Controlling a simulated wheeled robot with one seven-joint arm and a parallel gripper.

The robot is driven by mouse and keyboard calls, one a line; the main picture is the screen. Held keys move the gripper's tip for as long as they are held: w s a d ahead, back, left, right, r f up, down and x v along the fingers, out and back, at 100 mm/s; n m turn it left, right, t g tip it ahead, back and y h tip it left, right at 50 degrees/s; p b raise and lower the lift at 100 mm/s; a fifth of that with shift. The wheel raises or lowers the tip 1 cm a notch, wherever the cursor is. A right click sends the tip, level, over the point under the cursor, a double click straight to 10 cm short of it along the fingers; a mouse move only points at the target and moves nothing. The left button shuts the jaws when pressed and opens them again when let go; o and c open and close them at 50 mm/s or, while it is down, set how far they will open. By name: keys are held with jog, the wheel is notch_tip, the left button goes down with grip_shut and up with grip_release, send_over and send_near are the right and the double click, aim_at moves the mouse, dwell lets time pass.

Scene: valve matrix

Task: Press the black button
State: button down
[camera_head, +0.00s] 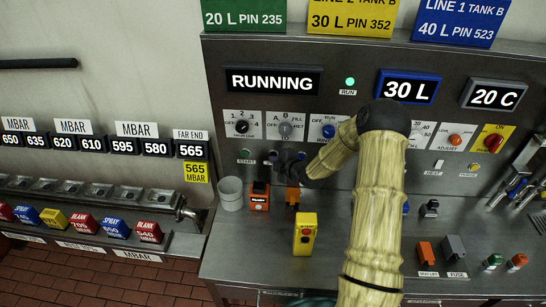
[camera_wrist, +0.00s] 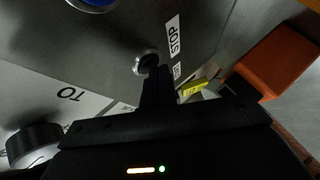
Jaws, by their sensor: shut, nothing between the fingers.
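In the wrist view, a black button (camera_wrist: 143,59) in a silver ring is set in the grey panel beside a STOP label (camera_wrist: 172,36). My gripper (camera_wrist: 156,72) is shut and empty. Its narrow fingertips point at the button and cover part of it. I cannot tell whether they touch it. In the head view my gripper (camera_head: 279,160) is at the lower left of the panel, under the row of dials, and hides the button there.
A black knob (camera_wrist: 35,143) and a blue button (camera_wrist: 97,3) are nearby in the wrist view. In the head view, an orange-and-black device (camera_head: 260,197), a grey cup (camera_head: 231,194) and a yellow box (camera_head: 305,234) stand on the metal bench below. A RUNNING display (camera_head: 273,81) is above.

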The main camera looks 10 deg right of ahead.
jog(key=shift+w, duration=0.2)
jog(key=shift+s, duration=0.1)
dwell(0.4)
jog(key=shift+s+a+b, duration=0.25)
jog(key=shift+s+b, duration=0.3)
jog(key=shift+s, duration=0.2)
jog(key=s, duration=0.1)
jog(key=s+a+b, duration=0.1)
jog(key=s, duration=0.1)
jog(key=s+b, duration=0.1)
jog(key=shift+s+a, duration=0.25)
jog(key=shift+s, duration=0.1)
dwell(1.2)
